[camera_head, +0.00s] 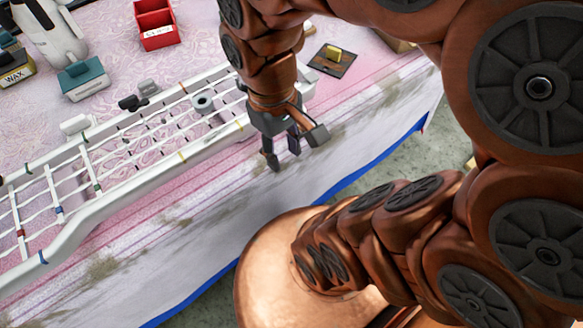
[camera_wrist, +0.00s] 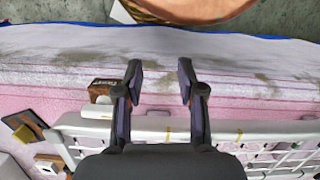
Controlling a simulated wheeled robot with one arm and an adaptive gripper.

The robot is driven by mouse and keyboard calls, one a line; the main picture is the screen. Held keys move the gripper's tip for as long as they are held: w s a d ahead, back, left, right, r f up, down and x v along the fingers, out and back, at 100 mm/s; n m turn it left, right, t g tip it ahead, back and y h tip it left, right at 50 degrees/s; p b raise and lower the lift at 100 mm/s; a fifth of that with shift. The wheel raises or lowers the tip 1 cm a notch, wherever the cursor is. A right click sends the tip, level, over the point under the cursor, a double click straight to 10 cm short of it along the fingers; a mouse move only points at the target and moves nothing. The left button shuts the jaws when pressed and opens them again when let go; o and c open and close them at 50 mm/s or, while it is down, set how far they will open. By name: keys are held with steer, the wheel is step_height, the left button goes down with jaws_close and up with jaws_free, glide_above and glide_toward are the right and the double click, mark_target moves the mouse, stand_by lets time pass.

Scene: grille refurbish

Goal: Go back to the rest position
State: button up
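My gripper (camera_head: 292,150) hangs at the end of my copper-coloured arm, above the near edge of the table. In the wrist view my gripper (camera_wrist: 158,83) has its two fingers well apart with nothing between them, only the stained cloth below. The white grille (camera_head: 110,205) lies on the table to the left of my gripper and also shows at the bottom of the wrist view (camera_wrist: 255,130). Coloured bands and small clips sit on its bars. My gripper is close to its right end; whether they touch is not clear.
The table has a pink and white cloth (camera_head: 200,225) with a blue edge. A red bin (camera_head: 156,24), a WAX box (camera_head: 15,68), a teal-topped block (camera_head: 83,77) and a white bottle (camera_head: 50,35) stand at the back. A dark plate with a yellow piece (camera_head: 332,60) lies beyond my gripper.

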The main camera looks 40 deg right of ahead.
steer(key=shift+m, duration=0.5)
steer(key=s, duration=0.1)
steer(key=s+f, duration=0.1)
steer(key=s+a, duration=0.1)
steer(key=shift+s+f, duration=0.3)
steer(key=shift+f, duration=0.05)
step_height(320, 180, up, 11)
steer(key=p, duration=1)
steer(key=shift+w+f, duration=0.15)
steer(key=shift+f, duration=0.05)
